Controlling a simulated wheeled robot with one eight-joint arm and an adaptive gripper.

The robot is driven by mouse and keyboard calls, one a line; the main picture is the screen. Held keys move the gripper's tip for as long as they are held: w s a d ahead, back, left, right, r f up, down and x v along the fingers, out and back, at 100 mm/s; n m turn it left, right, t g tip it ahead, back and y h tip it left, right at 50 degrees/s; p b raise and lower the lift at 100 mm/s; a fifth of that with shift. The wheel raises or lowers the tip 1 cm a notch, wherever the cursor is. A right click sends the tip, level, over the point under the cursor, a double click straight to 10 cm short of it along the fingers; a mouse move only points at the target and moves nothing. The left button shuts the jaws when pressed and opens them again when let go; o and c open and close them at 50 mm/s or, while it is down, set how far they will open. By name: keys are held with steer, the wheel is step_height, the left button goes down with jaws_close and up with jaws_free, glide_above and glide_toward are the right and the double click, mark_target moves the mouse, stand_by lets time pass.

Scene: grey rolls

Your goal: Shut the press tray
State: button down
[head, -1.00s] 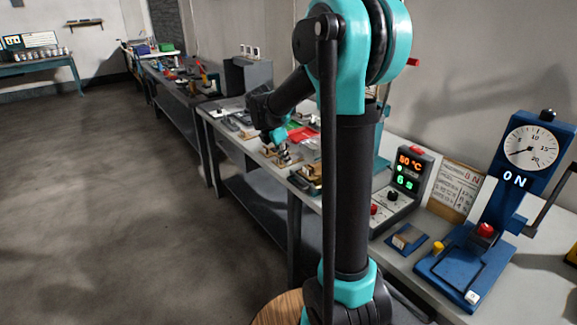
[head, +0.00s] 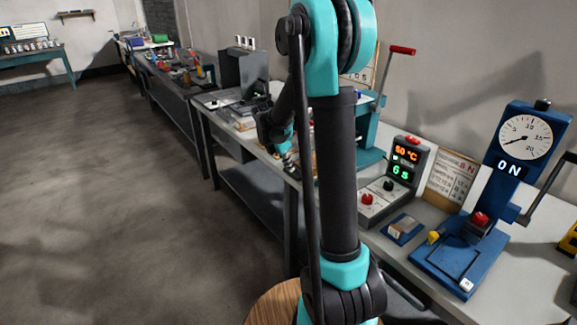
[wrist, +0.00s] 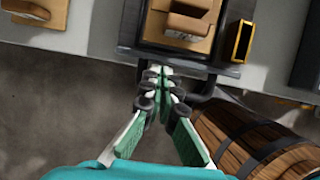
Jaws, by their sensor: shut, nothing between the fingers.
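The press tray (wrist: 207,53) shows in the wrist view as a dark frame bearing a tan block (wrist: 186,24), at the bench edge. A dark curved bar, perhaps its handle, shows beside the fingers. My gripper (wrist: 160,72) is shut and empty, its fingertips at the front edge of the tray. I cannot tell whether they touch it. In the head view my gripper (head: 288,160) is low at the bench's front edge, left of the teal press (head: 366,130) with its red-gripped lever (head: 402,50). My arm hides the tray there.
A grey control box (head: 395,185) with a lit display and a blue dial press (head: 478,240) stand farther right on the bench. A small brass-edged holder (wrist: 243,41) is just right of the tray. The floor (head: 110,220) left of the bench is clear.

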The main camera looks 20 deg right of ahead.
steer(key=shift+d, duration=0.1)
steer(key=w+d, duration=0.2)
steer(key=d, duration=0.3)
steer(key=w+d, duration=0.2)
steer(key=d, duration=0.3)
steer(key=w+d, duration=0.2)
steer(key=d, duration=0.4)
steer(key=shift+w, duration=0.3)
steer(key=shift+w+d, duration=0.1)
steer(key=shift+d+r, duration=0.1)
